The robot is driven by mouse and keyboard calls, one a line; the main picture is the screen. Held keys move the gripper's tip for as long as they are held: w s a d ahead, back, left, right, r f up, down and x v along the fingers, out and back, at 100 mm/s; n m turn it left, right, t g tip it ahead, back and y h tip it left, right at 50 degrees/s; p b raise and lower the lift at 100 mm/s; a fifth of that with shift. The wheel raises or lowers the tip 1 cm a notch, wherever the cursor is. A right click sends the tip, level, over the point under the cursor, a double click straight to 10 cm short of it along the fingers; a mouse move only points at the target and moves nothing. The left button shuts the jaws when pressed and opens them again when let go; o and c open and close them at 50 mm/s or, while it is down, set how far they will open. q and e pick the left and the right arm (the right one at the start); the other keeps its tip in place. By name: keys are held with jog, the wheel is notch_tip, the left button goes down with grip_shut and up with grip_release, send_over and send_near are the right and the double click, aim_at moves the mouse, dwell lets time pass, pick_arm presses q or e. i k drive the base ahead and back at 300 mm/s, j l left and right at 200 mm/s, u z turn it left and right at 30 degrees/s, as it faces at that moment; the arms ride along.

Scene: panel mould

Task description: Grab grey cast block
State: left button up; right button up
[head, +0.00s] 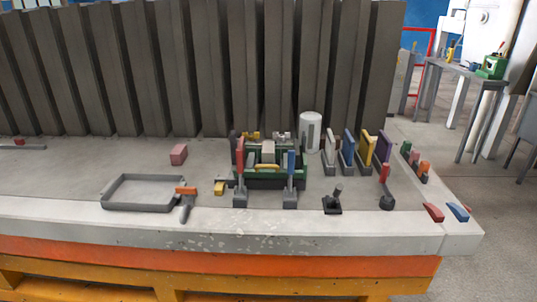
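A pale grey-beige block (268,152) stands upright in a dark green crate (271,183) near the middle of the concrete slab. It may be the grey cast block, but it is too small to be sure. The crate also holds yellow and grey pieces. Upright tools with a red handle (240,158) and a blue handle (291,163) stand in front of the crate and partly hide it. Neither of my grippers shows in the head view.
A grey rectangular frame (107,193) and an orange-headed hammer (185,202) lie front left. A pink block (179,154) sits behind them. A white cylinder (310,132) and several upright coloured panels (367,150) stand right of the crate. Tall dark ribs (160,70) line the back.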

aim_at(267, 149)
jog(key=z, duration=1.6)
jog(key=k+j, duration=0.2)
jog(key=j, duration=0.2)
jog(key=k+j, duration=0.45)
jog(key=j, duration=0.3)
jog(key=k+j, duration=0.2)
jog(key=j, duration=0.2)
